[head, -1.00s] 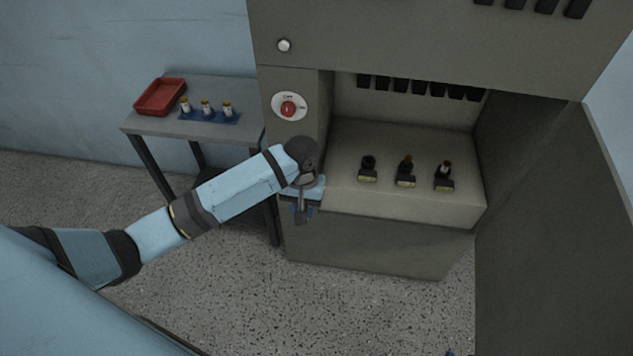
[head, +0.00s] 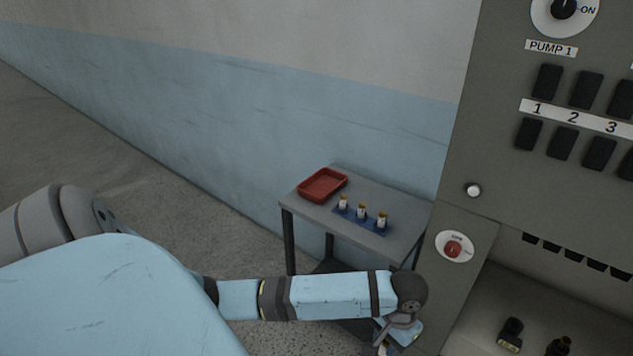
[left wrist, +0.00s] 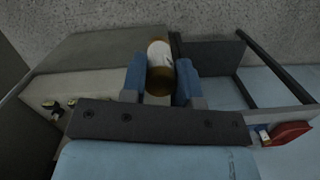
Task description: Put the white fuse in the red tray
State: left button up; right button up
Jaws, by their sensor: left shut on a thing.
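The white fuse (left wrist: 159,54) has brass-coloured ends and a white middle. My left gripper (left wrist: 160,84) is shut on it, with a blue finger on either side, in the left wrist view. In the head view the left gripper (head: 384,343) is at the bottom, in front of the cabinet and lower than the table top, and the fuse is only partly visible. The red tray (head: 322,185) lies on the far left part of the small grey table (head: 398,230), empty. It also shows at the right edge of the left wrist view (left wrist: 290,133). My right gripper is not in view.
The cabinet (head: 470,235) with a red button (head: 453,249) rises at the right.

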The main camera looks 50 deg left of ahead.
aim_at(318, 186)
jog(key=i+j, duration=0.15)
jog(key=j, duration=0.3)
jog(key=i+j+u, duration=0.1)
jog(key=j, duration=0.3)
jog(key=i+j+u, duration=0.1)
jog(key=j, duration=0.35)
jog(key=i+j, duration=0.3)
jog(key=i+j+u, duration=0.1)
jog(key=j, duration=0.4)
jog(key=i+j, duration=0.3)
jog(key=i+j+u, duration=0.1)
jog(key=j, duration=0.4)
jog(key=i+j, duration=0.3)
jog(key=j+u, duration=0.05)
jog(key=j, duration=0.05)
